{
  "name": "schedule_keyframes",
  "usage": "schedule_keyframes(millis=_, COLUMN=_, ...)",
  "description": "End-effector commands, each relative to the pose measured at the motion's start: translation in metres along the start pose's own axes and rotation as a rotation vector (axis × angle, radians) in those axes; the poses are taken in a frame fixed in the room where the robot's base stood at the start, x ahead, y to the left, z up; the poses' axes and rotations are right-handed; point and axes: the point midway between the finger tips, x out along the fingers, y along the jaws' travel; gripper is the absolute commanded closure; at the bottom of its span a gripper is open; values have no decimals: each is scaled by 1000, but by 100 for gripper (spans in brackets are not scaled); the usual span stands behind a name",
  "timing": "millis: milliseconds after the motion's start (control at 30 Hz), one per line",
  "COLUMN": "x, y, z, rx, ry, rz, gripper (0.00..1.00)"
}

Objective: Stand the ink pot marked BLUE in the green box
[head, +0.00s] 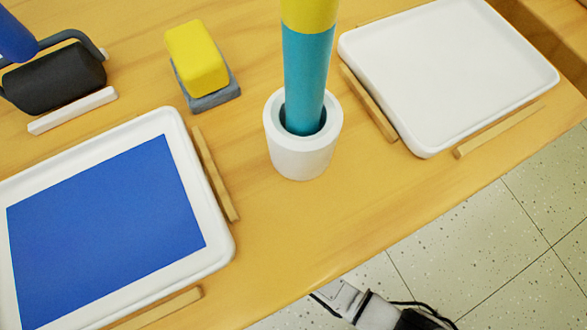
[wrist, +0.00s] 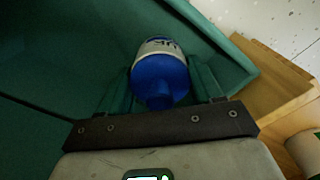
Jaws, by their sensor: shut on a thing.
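In the wrist view, my gripper (wrist: 162,72) is shut on an ink pot (wrist: 160,80) with a blue body and a pale label band. Dark letters show on the band, but only partly, so the full word cannot be read. Dark green walls of the green box (wrist: 60,45) surround the pot and fingers on the left and far side. The pot is at or inside the box opening; whether its base touches the box floor is hidden. Neither the gripper, the pot nor the box shows in the head view.
The head view shows a wooden table with a white tray holding a blue sheet (head: 110,225), an empty white tray (head: 450,70), a white cup (head: 303,155) with a tall cylinder, a yellow sponge (head: 197,58) and a black roller (head: 55,80). Speckled floor lies lower right.

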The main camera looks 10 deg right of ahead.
Motion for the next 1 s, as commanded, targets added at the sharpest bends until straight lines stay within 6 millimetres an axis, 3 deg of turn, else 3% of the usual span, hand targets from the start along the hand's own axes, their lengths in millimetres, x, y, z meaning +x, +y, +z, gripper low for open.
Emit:
schedule_keyframes(millis=33, x=16, y=0, z=0, rx=0, ry=0, rz=0, gripper=78)
schedule_keyframes(millis=100, x=25, y=1, z=-1, rx=1, ry=1, rz=1, gripper=78)
schedule_keyframes(millis=367, x=41, y=1, z=0, rx=2, ry=1, rz=1, gripper=78)
schedule_keyframes(millis=567, x=68, y=1, z=0, rx=1, ry=0, rz=1, gripper=78)
schedule_keyframes(millis=1000, x=73, y=1, z=0, rx=2, ry=2, rz=1, gripper=78)
